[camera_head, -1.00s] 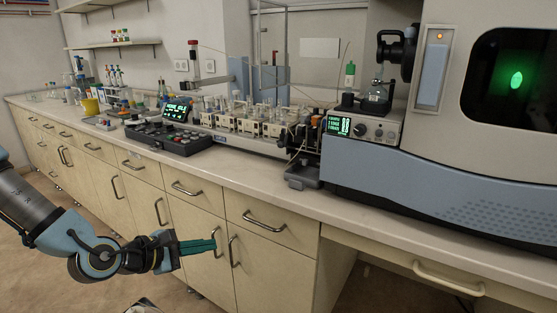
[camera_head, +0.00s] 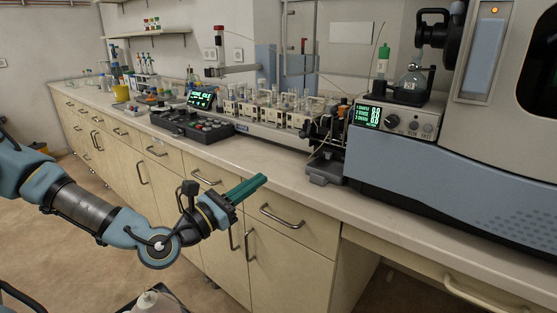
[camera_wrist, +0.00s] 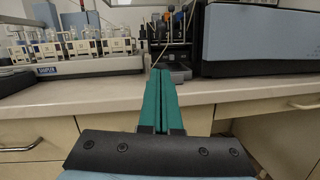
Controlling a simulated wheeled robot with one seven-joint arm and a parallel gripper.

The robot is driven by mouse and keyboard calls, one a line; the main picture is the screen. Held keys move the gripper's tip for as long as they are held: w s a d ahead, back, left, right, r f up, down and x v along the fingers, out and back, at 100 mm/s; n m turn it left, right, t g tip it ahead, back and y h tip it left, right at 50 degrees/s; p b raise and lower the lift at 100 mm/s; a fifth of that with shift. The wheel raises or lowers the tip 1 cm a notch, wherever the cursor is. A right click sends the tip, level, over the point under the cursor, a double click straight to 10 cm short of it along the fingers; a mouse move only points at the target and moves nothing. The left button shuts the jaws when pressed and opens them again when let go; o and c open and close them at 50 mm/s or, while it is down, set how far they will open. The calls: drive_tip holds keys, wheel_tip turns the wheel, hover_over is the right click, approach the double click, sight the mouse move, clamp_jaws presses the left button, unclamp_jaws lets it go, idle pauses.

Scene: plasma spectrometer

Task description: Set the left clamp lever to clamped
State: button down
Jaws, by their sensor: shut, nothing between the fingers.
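My gripper (camera_head: 264,178) has green fingers that lie together, shut and empty. It is in front of the cabinet fronts, short of the bench edge and apart from everything on the bench. In the wrist view the fingers (camera_wrist: 160,72) point toward a small dark pump-like assembly (camera_wrist: 170,30) beside the large instrument. In the head view this assembly (camera_head: 326,128) stands at the left side of the instrument with a grey tray at its foot. The clamp levers are too small to make out, so I cannot tell the left lever's position.
The large grey-blue instrument (camera_head: 440,170) fills the right. An autosampler (camera_head: 270,125) with racks of vials and a black keypad box (camera_head: 190,125) stand left of the assembly. A strip of bare benchtop (camera_head: 262,157) runs along the front, above drawers with protruding handles (camera_head: 281,217).

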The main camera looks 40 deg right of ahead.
drive_tip(key=r+p+x, duration=0.2)
drive_tip(key=p+x, duration=0.2)
drive_tip(key=x, duration=0.8)
drive_tip(key=shift+s+r+p, duration=0.15)
drive_tip(key=shift+r+p, duration=0.2)
drive_tip(key=shift+r, duration=0.05)
drive_tip(key=shift+r, duration=0.1)
